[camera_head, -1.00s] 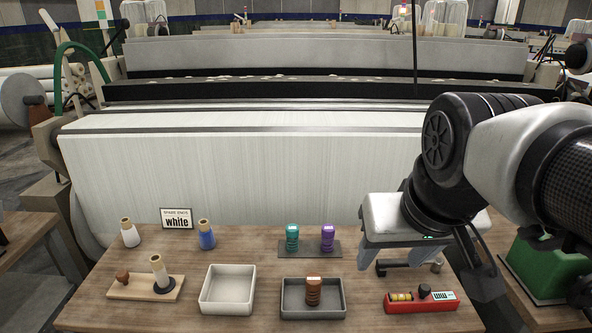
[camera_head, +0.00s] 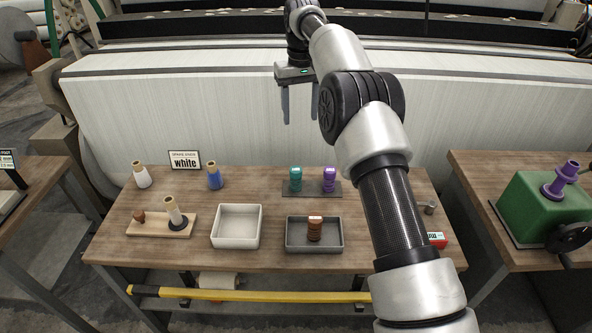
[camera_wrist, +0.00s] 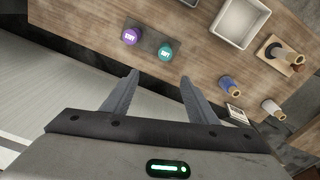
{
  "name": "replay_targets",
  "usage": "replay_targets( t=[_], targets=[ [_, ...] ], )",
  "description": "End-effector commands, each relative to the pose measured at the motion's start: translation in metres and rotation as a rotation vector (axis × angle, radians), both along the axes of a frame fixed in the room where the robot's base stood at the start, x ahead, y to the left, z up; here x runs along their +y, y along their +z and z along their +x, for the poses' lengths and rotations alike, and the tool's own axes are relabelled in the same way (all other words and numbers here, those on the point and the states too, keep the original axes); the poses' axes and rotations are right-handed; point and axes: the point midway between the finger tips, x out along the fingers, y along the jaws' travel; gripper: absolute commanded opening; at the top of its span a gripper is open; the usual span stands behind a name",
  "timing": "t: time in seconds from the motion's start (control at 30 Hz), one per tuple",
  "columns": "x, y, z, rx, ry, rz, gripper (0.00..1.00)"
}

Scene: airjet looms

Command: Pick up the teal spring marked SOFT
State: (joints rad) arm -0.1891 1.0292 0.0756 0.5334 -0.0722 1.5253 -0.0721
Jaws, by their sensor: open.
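The teal spring (camera_head: 295,179) stands upright on a dark flat plate (camera_head: 312,190) at the back of the table, to the left of a purple spring (camera_head: 329,179). In the wrist view the teal spring (camera_wrist: 165,52) shows its top label, which seems to read SOFT, and the purple spring (camera_wrist: 130,36) is beside it. My gripper (camera_head: 300,118) is above and behind the springs, in front of the white cloth of the loom. In the wrist view my gripper (camera_wrist: 158,78) is open and empty, its fingers pointing toward the springs and apart from them.
A grey tray (camera_head: 289,246) holds a brown spring (camera_head: 315,229).

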Motion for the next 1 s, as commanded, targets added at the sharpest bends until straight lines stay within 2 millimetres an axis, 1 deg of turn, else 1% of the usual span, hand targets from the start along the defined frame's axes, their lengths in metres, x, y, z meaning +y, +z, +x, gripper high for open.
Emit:
replay_targets(
  t=[0.03,0.13,0.2,0.37,0.6,0.8,0.9,1.0],
  targets=[
    [0.006,-0.019,0.005,0.019,0.007,-0.001,0.53],
    [0.012,-0.043,0.008,0.040,0.014,-0.004,0.53],
    [0.014,-0.055,0.009,0.049,0.016,-0.005,0.53],
    [0.015,-0.075,0.009,0.057,0.019,-0.006,0.53],
    [0.015,-0.124,0.008,0.058,0.019,-0.006,0.53],
    [0.015,-0.161,0.008,0.058,0.019,-0.006,0.53],
    [0.015,-0.175,0.008,0.057,0.018,-0.006,0.53],
    [0.015,-0.183,0.008,0.056,0.018,-0.006,0.53]
  ],
)
